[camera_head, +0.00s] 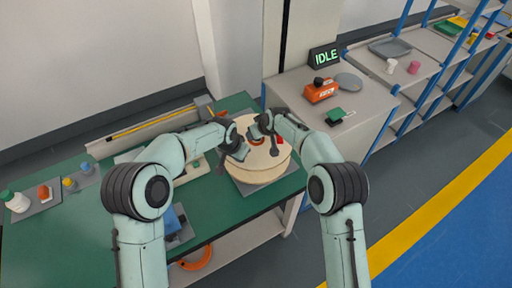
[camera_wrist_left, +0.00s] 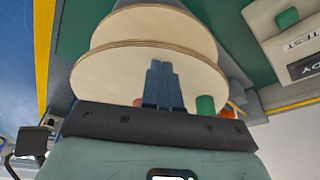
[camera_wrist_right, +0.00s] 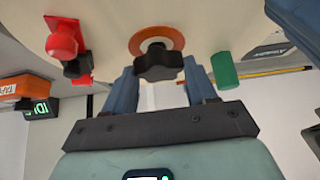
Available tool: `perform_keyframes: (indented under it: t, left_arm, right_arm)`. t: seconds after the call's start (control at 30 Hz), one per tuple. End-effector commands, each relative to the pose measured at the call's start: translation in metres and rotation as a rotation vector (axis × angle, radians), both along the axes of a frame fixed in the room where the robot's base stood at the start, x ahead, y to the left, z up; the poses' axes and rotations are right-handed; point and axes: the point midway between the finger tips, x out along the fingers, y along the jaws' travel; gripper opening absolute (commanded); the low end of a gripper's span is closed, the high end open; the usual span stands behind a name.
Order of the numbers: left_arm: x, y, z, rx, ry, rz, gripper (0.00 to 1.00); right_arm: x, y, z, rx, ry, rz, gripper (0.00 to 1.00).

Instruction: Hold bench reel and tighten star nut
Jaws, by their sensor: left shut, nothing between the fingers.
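The bench reel (camera_head: 262,172) with pale wooden flanges stands on a grey plate at the green bench's right end. The black star nut (camera_wrist_right: 158,66) sits at the hub in front of an orange ring (camera_wrist_right: 157,40). My right gripper (camera_wrist_right: 160,75) is open, its fingers on either side of the nut; contact cannot be told. My left gripper (camera_wrist_left: 162,70) is shut and empty in front of the flange face (camera_wrist_left: 120,75). In the head view, both grippers partly hide the hub. A green cylinder (camera_wrist_right: 224,70) stands out from the flange, also seen in the left wrist view (camera_wrist_left: 205,105).
A red part (camera_wrist_right: 64,40) shows near the flange in the right wrist view. The cabinet beside the bench holds an orange box (camera_head: 320,91), a grey disc (camera_head: 348,82) and an IDLE display (camera_head: 325,56).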

Motion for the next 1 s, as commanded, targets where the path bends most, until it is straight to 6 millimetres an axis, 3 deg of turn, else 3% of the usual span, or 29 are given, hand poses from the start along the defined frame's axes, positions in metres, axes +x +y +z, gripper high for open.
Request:
perform_keyframes:
  t: [0.17, 0.57, 0.6, 0.67, 1.0]
  left_arm:
    - [-0.0037, 0.0008, -0.0088, 0.005, 0.016, -0.001, 0.00]
    - [-0.0048, 0.0015, -0.0105, 0.006, 0.019, 0.000, 0.00]
    - [-0.0049, 0.0010, -0.0103, 0.006, 0.020, -0.001, 0.00]
    - [-0.0053, 0.0001, -0.0101, 0.005, 0.020, -0.002, 0.00]
    - [-0.0057, -0.0025, -0.0093, 0.003, 0.019, -0.007, 0.00]
  right_arm:
    - [-0.0021, 0.0040, -0.0012, -0.002, 0.002, -0.072, 0.32]
    - [-0.0013, 0.0029, -0.0021, -0.007, -0.003, -0.532, 0.32]
    - [-0.0010, -0.0003, -0.0020, -0.002, 0.002, -0.542, 0.66]
    - [-0.0009, -0.0003, -0.0018, 0.000, 0.002, -0.539, 0.83]
    - [-0.0003, 0.0005, -0.0009, 0.010, 0.003, -0.504, 0.83]
